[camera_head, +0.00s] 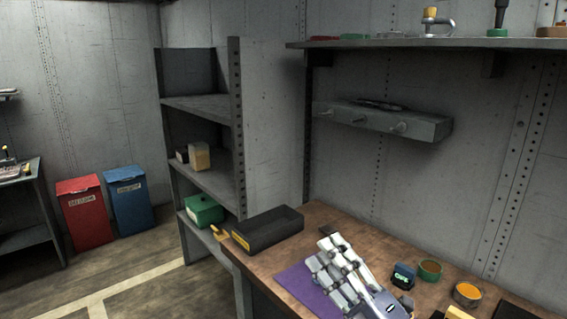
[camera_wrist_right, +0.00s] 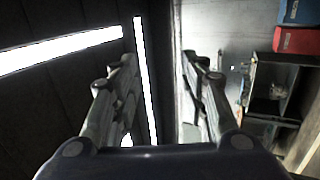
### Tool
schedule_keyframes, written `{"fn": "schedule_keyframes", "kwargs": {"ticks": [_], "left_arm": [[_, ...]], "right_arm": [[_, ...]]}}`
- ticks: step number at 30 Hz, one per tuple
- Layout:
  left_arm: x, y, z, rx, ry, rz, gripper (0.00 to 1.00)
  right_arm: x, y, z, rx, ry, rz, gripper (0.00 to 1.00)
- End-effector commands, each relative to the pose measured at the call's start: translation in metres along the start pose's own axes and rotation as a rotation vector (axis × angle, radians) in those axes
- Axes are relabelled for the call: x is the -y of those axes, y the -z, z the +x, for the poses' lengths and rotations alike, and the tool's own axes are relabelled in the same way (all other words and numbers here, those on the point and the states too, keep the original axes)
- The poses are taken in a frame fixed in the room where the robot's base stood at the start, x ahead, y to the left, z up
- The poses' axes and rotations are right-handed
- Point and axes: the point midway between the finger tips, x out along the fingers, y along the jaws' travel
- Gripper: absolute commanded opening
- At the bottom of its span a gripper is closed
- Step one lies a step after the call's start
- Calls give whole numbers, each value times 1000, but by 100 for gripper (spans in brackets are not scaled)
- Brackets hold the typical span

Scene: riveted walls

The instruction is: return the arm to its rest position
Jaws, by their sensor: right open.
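My right gripper (camera_head: 338,266) shows in the head view above the wooden workbench (camera_head: 325,222), in front of a purple mat (camera_head: 298,284). In the right wrist view its two fingers (camera_wrist_right: 158,95) stand apart with nothing between them. That view looks past the fingers at ceiling lights and, sideways, at the far wall. My left gripper shows in neither view.
A black tray (camera_head: 267,229) stands at the bench's left end. A dark small box (camera_head: 403,276), a green tin (camera_head: 430,269) and an orange-filled tin (camera_head: 467,294) stand right of my gripper. A metal shelf unit (camera_head: 205,180) stands left. A wall shelf (camera_head: 420,43) hangs above.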

Motion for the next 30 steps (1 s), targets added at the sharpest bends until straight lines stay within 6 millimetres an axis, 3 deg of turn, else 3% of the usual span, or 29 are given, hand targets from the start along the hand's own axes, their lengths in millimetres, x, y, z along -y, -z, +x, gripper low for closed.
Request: {"fn": "schedule_keyframes", "kwargs": {"ticks": [6, 9, 13, 17, 21, 30], "left_arm": [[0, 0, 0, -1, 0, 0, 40], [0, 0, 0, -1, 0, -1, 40], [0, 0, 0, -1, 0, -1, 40], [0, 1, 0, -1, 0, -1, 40], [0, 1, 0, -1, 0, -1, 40], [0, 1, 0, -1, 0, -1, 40]], "right_arm": [[36, -68, -61, 468, 59, 364, 41], [65, -87, -104, 678, 121, 521, 41], [109, -93, -169, 944, 234, 714, 41], [150, -74, -241, 1196, 379, 896, 41], [178, -36, -308, 1414, 544, 1047, 41], [190, 55, -407, 1722, 869, 1256, 41]]}}
